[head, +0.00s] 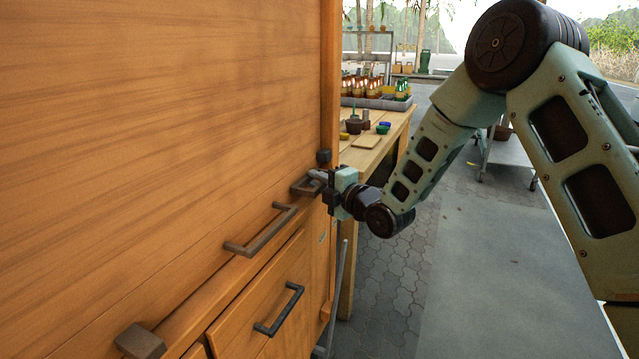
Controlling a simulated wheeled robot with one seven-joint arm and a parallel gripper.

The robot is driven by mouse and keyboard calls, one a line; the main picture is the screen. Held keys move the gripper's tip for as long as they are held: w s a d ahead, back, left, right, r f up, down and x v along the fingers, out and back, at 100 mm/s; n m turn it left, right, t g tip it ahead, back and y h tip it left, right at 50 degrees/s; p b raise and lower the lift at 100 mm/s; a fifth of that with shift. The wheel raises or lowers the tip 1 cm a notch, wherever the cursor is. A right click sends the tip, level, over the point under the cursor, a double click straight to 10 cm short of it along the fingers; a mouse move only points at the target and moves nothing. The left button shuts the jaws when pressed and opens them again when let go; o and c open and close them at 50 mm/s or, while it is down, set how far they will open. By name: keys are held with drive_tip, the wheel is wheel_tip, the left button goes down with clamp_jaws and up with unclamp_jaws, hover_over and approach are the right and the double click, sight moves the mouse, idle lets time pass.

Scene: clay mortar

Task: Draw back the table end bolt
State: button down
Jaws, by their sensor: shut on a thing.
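A tall wooden cabinet front (160,120) fills the left of the head view. My gripper (320,182) reaches in from the right and is shut on the bolt's handle. The fingers and nearby parts hide some of the bolt, so I cannot tell how far it is drawn.
A long brown handle (262,232) and a dark drawer handle (280,310) stick out from the front. A dark block (140,342) juts out lower left. A wooden table (384,145) with bottles (362,88) stands behind.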

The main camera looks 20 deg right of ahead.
drive_tip(key=c, duration=1.4)
unclamp_jaws()
drive_tip(key=shift+s+a, duration=0.15)
drive_tip(key=shift+s, duration=0.05)
drive_tip(key=shift+o, duration=0.2)
drive_tip(key=b+v, duration=0.1)
drive_tip(key=v, duration=1.6)
drive_tip(key=shift+s+f, duration=0.15)
